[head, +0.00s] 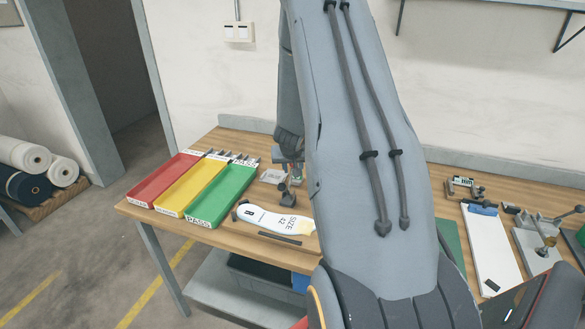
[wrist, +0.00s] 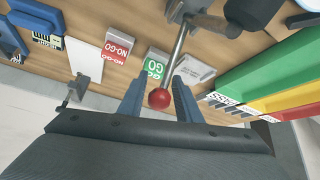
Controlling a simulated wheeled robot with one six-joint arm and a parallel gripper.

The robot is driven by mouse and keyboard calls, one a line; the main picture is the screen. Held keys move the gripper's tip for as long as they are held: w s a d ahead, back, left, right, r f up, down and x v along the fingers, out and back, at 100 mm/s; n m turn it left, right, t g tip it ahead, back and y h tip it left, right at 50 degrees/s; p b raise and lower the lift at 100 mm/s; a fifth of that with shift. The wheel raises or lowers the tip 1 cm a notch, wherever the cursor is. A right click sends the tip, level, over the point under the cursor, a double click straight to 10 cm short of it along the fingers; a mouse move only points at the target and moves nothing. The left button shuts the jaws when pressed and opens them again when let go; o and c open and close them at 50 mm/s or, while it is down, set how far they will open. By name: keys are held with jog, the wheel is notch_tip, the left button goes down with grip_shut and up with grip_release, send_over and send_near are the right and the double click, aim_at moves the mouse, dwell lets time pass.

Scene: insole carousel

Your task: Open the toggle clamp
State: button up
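In the wrist view the toggle clamp's metal lever (wrist: 176,52) ends in a red ball knob (wrist: 159,98). The lever slopes up to a grey metal bracket (wrist: 208,22) at the top. My gripper (wrist: 158,82) is open, with one blue-grey finger on each side of the red knob. I see no clear contact between fingers and knob. In the head view my arm hides most of the clamp; a dark post-like part (head: 283,190) shows beside the arm, close to a white insole marked SIZE 42 (head: 275,219).
Red (head: 160,180), yellow (head: 190,188) and green (head: 222,194) trays stand left on the wooden bench. In the wrist view a NO-GO block (wrist: 117,46) and a GO block (wrist: 155,66) lie near the fingers. A clipboard (head: 490,250) and another metal fixture (head: 535,245) stand at right.

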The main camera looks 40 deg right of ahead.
jog(key=shift+o, duration=0.5)
jog(key=v, duration=0.7)
jog(key=shift+s+a+r, duration=0.15)
jog(key=shift+a+r, duration=0.05)
jog(key=shift+r, duration=0.15)
